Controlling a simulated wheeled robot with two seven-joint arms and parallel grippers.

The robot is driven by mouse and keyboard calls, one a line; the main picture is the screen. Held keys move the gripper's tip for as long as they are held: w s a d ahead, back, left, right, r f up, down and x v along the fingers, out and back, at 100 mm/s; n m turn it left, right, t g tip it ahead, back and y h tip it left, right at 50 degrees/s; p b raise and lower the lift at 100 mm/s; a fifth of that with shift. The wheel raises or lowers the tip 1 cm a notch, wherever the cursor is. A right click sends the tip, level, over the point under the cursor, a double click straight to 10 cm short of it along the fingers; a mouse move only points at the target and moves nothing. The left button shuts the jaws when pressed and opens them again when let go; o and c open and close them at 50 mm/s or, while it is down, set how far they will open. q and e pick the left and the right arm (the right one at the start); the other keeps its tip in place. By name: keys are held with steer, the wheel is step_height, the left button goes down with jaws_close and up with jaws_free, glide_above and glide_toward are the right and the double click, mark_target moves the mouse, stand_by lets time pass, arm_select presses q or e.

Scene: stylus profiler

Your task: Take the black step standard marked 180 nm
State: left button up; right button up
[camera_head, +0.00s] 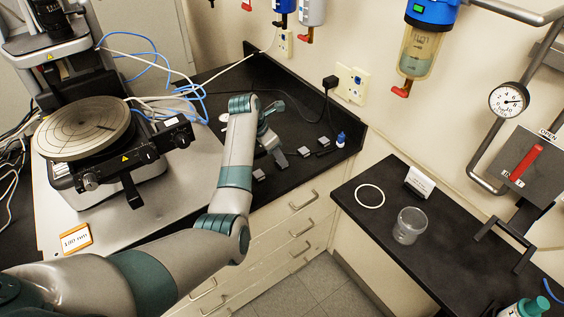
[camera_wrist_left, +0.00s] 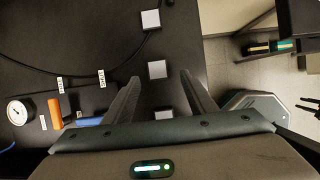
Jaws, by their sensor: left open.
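Several small dark blocks with pale grey tops lie on the black bench. In the head view one block (camera_head: 259,175) is nearest, and two more (camera_head: 304,152) (camera_head: 323,143) lie to its right. No 180 nm marking can be read on any block. My left gripper (camera_head: 268,137) is over the bench among them. In the left wrist view its open jaws (camera_wrist_left: 159,78) have one block (camera_wrist_left: 157,69) between the tips in the picture, apart from both fingers. Another block (camera_wrist_left: 150,20) lies beyond, and a third (camera_wrist_left: 164,113) is partly covered by the gripper body. My right gripper is not seen.
A profiler with a round stage (camera_head: 84,127) stands at left, an orange-edged nm card (camera_head: 75,239) before it. A small blue bottle (camera_head: 340,140) stands near the bench's right end. A black cable (camera_wrist_left: 60,70) crosses the bench. A clear beaker (camera_head: 409,226) stands on the right-hand bench.

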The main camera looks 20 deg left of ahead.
mark_target(278, 164)
arm_select(q)
steer(key=x, duration=0.1)
steer(key=p+x, duration=0.1)
steer(key=shift+a+f, duration=0.2)
steer(key=shift+f, duration=0.15)
steer(key=shift+w+d+f, duration=0.15)
steer(key=shift+w+f, duration=0.1)
steer(key=shift+f, duration=0.3)
steer(key=c, duration=1.1)
steer(key=shift+c, duration=0.2)
steer(key=shift+r, duration=0.15)
